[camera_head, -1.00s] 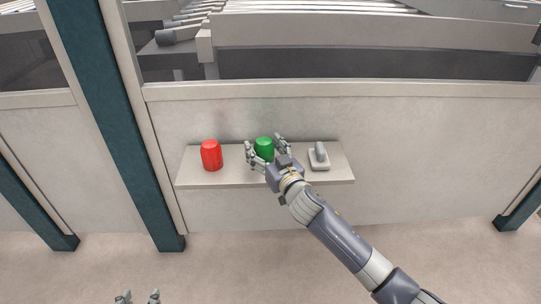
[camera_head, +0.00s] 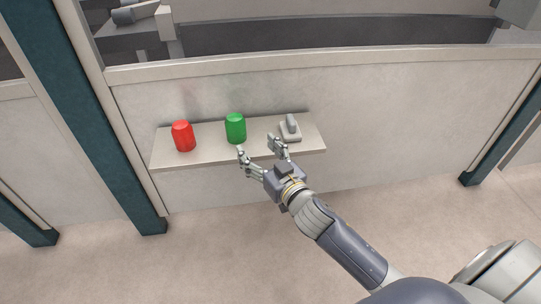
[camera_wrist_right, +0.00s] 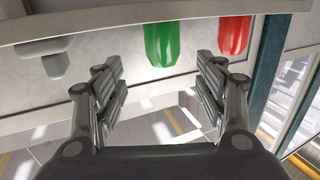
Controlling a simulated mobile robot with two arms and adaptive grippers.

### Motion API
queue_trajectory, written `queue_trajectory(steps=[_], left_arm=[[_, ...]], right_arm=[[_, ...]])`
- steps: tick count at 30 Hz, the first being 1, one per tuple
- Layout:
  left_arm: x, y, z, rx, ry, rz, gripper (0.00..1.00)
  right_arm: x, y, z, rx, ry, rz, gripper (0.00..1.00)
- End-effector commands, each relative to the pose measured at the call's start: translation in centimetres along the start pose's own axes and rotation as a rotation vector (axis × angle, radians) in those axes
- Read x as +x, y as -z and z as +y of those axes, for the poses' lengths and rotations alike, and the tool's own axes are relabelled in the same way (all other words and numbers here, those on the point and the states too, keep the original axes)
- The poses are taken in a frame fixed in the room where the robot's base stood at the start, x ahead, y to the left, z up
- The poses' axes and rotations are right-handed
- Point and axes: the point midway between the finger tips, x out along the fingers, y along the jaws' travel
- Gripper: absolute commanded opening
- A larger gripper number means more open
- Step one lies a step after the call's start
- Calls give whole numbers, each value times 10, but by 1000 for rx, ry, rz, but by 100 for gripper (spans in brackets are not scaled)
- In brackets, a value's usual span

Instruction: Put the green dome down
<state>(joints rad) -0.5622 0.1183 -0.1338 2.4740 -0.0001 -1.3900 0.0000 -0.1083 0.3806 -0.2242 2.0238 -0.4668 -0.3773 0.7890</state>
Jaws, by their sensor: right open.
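The green dome (camera_head: 235,128) stands upright on the narrow beige shelf (camera_head: 210,155), between a red dome and a grey handle. My right gripper (camera_head: 260,151) is open and empty at the shelf's front edge, just in front of the green dome and apart from it. In the right wrist view the green dome (camera_wrist_right: 165,42) shows beyond and between the two spread fingers (camera_wrist_right: 160,85), with nothing held. My left gripper does not show in the current views.
A red dome (camera_head: 183,136) stands on the shelf to the left. A grey handle on a pale base (camera_head: 290,128) sits to the right. A panel wall (camera_head: 380,110) rises behind the shelf, and a dark teal post (camera_head: 105,130) stands left of it. The floor in front is clear.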

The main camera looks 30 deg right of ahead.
Motion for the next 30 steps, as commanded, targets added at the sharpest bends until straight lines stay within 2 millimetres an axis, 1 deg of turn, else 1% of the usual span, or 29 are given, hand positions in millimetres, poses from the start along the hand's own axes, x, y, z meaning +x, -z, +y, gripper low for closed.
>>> queue_trajectory(steps=[2, 5, 6, 8, 9, 11, 12, 15, 18, 20, 22, 30], left_arm=[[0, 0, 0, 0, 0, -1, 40], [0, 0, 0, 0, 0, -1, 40], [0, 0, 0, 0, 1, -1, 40], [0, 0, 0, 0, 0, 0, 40], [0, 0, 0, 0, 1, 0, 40], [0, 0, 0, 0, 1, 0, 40], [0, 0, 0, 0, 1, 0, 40], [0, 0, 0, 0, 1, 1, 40], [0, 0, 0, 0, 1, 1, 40], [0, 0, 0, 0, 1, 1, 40], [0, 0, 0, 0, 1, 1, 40], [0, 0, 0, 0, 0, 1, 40]], right_arm=[[-14, -17, 1, 7, -39, -70, 65], [-45, -50, 3, 8, -101, -228, 65], [-61, -65, 3, 5, -119, -310, 65], [-90, -88, -1, -2, -132, -442, 65], [-110, -102, -6, -8, -128, -528, 65], [-141, -120, -13, -19, -110, -654, 65], [-161, -130, -19, -25, -91, -730, 65], [-204, -146, -34, -43, -29, -884, 65], [-233, -153, -45, -58, 25, -981, 65], [-243, -155, -48, -63, 47, -1013, 65], [-248, -156, -50, -67, 59, -1030, 65], [-249, -156, -51, -69, 61, -1033, 65]])
